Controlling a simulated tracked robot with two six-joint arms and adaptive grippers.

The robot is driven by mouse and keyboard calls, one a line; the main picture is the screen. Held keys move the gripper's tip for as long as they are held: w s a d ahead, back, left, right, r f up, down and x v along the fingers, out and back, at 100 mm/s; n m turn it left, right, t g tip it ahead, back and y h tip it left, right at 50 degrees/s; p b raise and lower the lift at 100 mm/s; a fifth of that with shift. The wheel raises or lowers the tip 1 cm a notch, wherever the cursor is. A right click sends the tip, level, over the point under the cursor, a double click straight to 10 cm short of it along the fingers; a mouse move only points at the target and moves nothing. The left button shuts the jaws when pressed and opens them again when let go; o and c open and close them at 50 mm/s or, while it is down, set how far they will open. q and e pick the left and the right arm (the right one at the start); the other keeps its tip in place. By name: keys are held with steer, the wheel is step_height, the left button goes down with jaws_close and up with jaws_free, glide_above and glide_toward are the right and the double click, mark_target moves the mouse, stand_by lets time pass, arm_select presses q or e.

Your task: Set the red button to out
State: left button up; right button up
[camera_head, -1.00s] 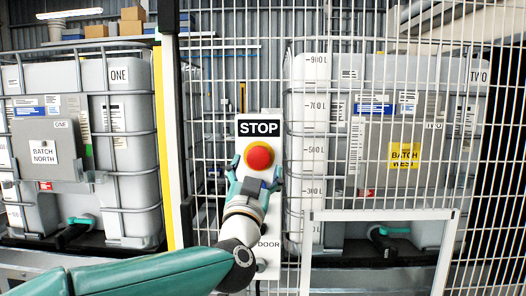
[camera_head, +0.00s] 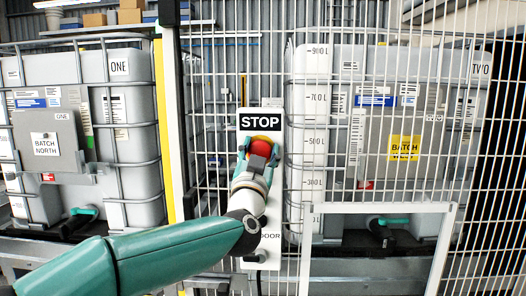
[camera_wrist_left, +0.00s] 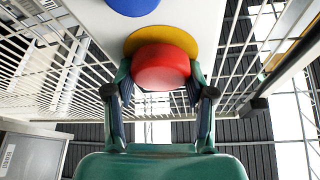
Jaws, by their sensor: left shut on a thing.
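The red button (camera_head: 262,143) is a round mushroom head below the STOP sign (camera_head: 260,123), on a white control box (camera_head: 275,215) fixed to the mesh fence. In the left wrist view the red button (camera_wrist_left: 161,68) sits in front of a yellow disc (camera_wrist_left: 160,42). My left gripper (camera_head: 261,150) is at the button, with one finger on each side of it; it also shows in the left wrist view (camera_wrist_left: 160,85). Its fingers are shut on the button's sides. The gripper hides the button's lower part in the head view. My right gripper is not in view.
A wire mesh fence (camera_head: 222,60) surrounds the box, with a white-framed gate panel (camera_head: 380,208) at right. Caged white tanks stand left (camera_head: 130,130) and right (camera_head: 340,190). A blue round part (camera_wrist_left: 132,4) is on the box beyond the yellow disc.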

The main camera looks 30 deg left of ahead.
arm_select(q)
jaws_close()
steer(key=shift+s+d+f, duration=0.2)
steer(key=shift+s+d, duration=0.1)
steer(key=shift+s+d+r, duration=0.1)
steer(key=shift+s, duration=0.15)
steer(key=o, duration=1.1)
jaws_free()
steer(key=shift+w, duration=0.15)
steer(key=shift+c, duration=0.2)
steer(key=v, duration=1.2)
